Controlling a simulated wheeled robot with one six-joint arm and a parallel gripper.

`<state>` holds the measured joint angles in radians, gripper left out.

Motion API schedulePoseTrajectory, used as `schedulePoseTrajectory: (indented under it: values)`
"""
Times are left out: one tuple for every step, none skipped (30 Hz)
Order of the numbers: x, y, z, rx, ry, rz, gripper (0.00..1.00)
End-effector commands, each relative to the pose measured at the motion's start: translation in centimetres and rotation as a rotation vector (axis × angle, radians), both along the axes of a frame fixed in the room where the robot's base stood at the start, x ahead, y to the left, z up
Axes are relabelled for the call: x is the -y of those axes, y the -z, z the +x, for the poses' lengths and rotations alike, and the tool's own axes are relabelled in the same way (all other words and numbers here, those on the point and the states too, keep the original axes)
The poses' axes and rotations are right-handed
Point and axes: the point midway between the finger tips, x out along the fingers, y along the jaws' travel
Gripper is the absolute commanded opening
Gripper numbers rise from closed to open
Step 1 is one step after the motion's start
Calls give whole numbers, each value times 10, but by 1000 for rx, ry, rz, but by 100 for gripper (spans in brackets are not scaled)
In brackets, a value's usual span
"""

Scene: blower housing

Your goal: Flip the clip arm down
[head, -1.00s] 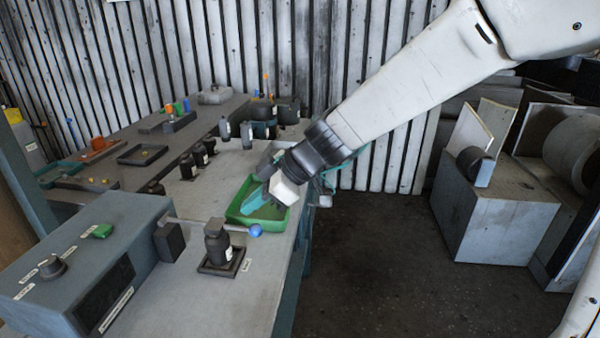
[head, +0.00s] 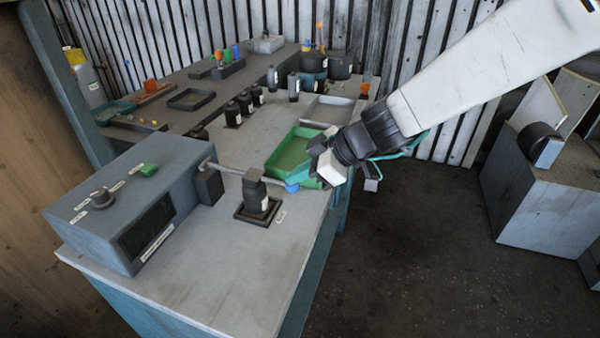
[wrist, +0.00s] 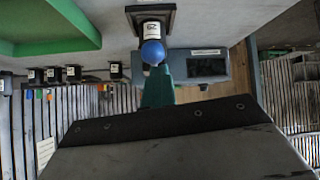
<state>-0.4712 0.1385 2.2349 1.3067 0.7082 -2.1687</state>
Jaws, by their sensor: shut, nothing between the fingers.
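The clip arm (head: 229,171) is a thin grey bar that runs from a black block on the grey box across behind the black bottle (head: 257,195). It ends in a blue ball (head: 292,187). The bottle stands upright on a dark square plate (head: 245,215). My gripper (head: 309,183) is shut with nothing in it, its teal fingers right beside the ball; contact cannot be told. In the wrist view, the ball (wrist: 153,52) lies just past the teal fingertips (wrist: 157,75), in front of the bottle's label. The bar is hidden there.
The grey box (head: 140,195) with a knob and green button stands at the left. A green tray (head: 275,165) lies just behind the ball, close to my gripper. Several black bottles (head: 243,103) stand farther back. The bench front (head: 225,280) is clear.

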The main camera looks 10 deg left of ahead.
Motion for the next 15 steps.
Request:
schedulePoseTrajectory:
  values:
    - [11, 24, -3, -21, 13, -43, 0]
    - [11, 24, -3, -21, 13, -43, 0]
    - [11, 23, -3, -21, 13, -43, 0]
    - [11, 23, -3, -21, 13, -43, 0]
    - [10, 22, -3, -21, 12, -42, 0]
    - [10, 19, -3, -19, 12, -40, 0]
    - [9, 17, -4, -18, 11, -39, 0]
    - [8, 13, -4, -16, 10, -37, 0]
    - [7, 8, -4, -14, 11, -34, 0]
    - [6, 3, -5, -12, 10, -31, 0]
    - [5, -3, -5, -9, 8, -27, 0]
    - [3, -12, -6, -5, 9, -22, 0]
    - [1, -19, -7, -3, 7, -18, 0]
    - [-1, -26, -8, 1, 4, -14, 0]
    - [-4, -37, -9, 5, 4, -7, 0]
